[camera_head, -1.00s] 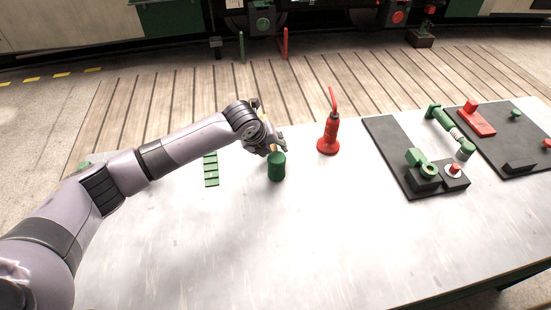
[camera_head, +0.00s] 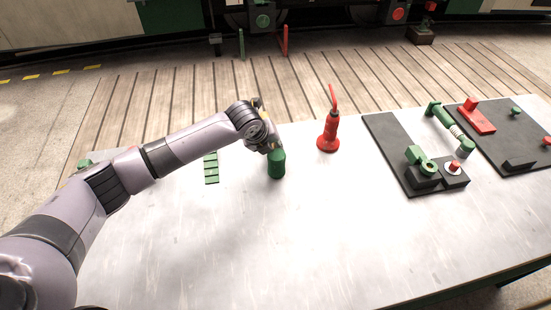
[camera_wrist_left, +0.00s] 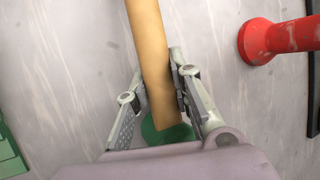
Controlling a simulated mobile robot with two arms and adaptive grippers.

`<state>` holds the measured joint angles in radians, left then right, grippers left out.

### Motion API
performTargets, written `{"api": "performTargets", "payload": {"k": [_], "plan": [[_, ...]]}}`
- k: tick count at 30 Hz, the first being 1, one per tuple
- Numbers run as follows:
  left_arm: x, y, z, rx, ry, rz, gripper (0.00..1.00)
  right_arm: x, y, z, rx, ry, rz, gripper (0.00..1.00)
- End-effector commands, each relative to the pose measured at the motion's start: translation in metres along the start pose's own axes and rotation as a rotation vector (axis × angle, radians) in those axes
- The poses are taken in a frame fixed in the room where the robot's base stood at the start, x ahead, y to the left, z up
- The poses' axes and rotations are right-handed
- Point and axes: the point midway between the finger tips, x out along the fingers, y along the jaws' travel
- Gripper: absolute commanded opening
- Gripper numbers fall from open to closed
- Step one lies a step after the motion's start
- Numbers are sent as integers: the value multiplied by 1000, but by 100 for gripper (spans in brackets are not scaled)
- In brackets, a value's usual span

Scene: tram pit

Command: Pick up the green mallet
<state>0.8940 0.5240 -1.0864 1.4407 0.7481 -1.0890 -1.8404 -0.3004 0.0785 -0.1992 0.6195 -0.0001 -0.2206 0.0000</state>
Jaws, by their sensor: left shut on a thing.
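The green mallet has a green cylindrical head (camera_head: 276,164) and a wooden handle. In the head view its head shows in the middle of the table, just below my left gripper (camera_head: 271,148), which hides most of the handle. In the left wrist view the tan handle (camera_wrist_left: 150,50) runs between the fingers of my left gripper (camera_wrist_left: 157,84). Part of the green head (camera_wrist_left: 160,132) shows below, near the finger bases. My left gripper is shut on the mallet. I cannot tell whether the head touches the table. My right gripper is not in view.
A red bottle-like tool (camera_head: 328,134) stands right of the mallet, also in the left wrist view (camera_wrist_left: 280,40). A green ridged strip (camera_head: 211,168) lies left. Dark boards (camera_head: 392,140) with green and red parts lie at the right. The table front (camera_head: 300,250) is clear.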

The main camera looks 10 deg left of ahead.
Motion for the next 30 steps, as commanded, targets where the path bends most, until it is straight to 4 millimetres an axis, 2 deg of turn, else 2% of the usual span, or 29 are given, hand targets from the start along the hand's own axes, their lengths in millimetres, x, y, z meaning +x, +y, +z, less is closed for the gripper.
{"api": "performTargets", "payload": {"k": [20,26,30], "plan": [[-2,-2,2,-1,-2,-2,0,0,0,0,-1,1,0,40],[-17,-8,9,0,-5,-5,0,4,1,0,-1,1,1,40],[-39,-19,18,1,-7,-7,0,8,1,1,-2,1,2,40]]}}
